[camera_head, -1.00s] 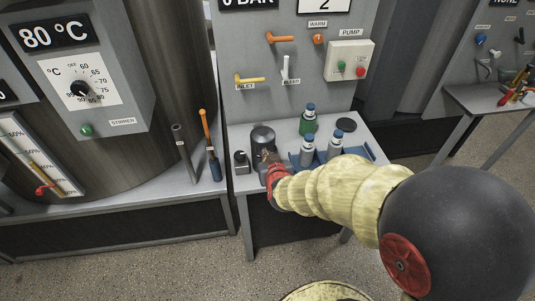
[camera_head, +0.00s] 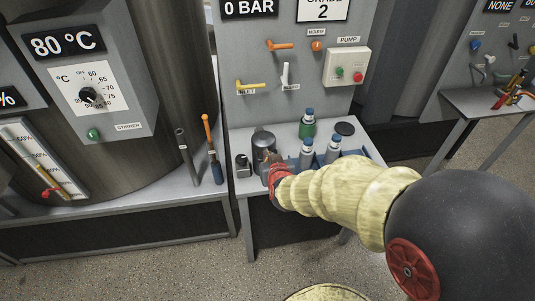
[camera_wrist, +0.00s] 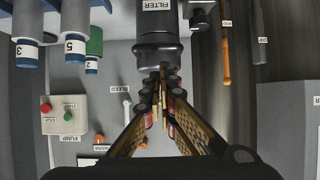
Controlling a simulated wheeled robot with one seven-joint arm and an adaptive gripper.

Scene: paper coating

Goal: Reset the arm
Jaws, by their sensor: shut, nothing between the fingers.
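My arm reaches from the lower right in the head view, in a pale yellow cover with red and black joints. My gripper (camera_head: 272,163) is over the small bench (camera_head: 240,188), by the dark filter cylinder (camera_head: 262,141). In the wrist view the fingers of my gripper (camera_wrist: 162,80) come together with nothing between them. Their tips point at the filter (camera_wrist: 158,40), labelled FILTER, and overlap its near end in the picture. I cannot tell whether they touch it.
Bottles with blue caps (camera_head: 305,149) and a green bottle (camera_head: 307,128) stand right of the filter. An orange-handled tool (camera_head: 207,132) stands at left. The panel behind has an orange lever (camera_head: 284,46), a yellow inlet lever (camera_head: 251,85) and a pump box (camera_head: 346,67). The floor in front is clear.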

